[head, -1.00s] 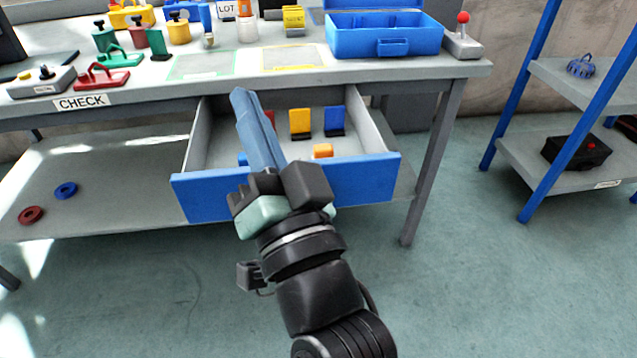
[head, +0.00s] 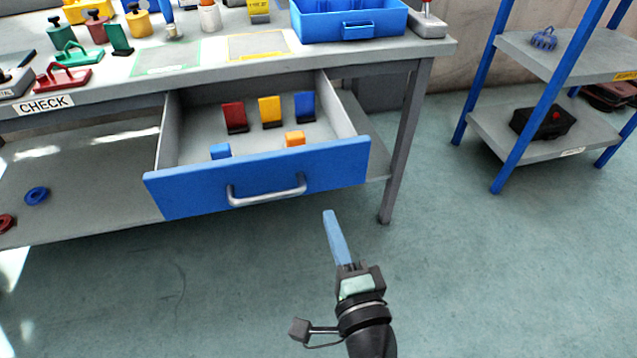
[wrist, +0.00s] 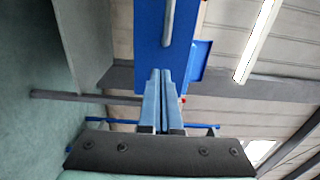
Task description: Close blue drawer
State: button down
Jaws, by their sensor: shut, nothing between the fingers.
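The blue drawer (head: 258,180) under the workbench stands pulled out, with a silver bar handle (head: 267,190) on its front. Inside it are red, yellow and blue upright pieces, a blue block and an orange block. My gripper (head: 330,213) is in front of the drawer, below and right of the handle, apart from it in the head view. Its blue fingers are shut together and empty. In the wrist view the closed fingers (wrist: 165,75) point toward the drawer's blue front (wrist: 150,40), and part of the handle (wrist: 168,22) shows just beyond the tips.
The workbench top (head: 330,55) holds a blue toolbox (head: 345,22), weights and clamps. A bench leg (head: 405,145) stands right of the drawer. A blue-post shelf (head: 545,140) stands at the right. The floor before the drawer is clear.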

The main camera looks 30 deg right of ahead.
aim_at(314, 175)
jog(key=x, duration=0.8)
jog(key=shift+w+d, duration=0.1)
jog(key=shift+w, duration=0.2)
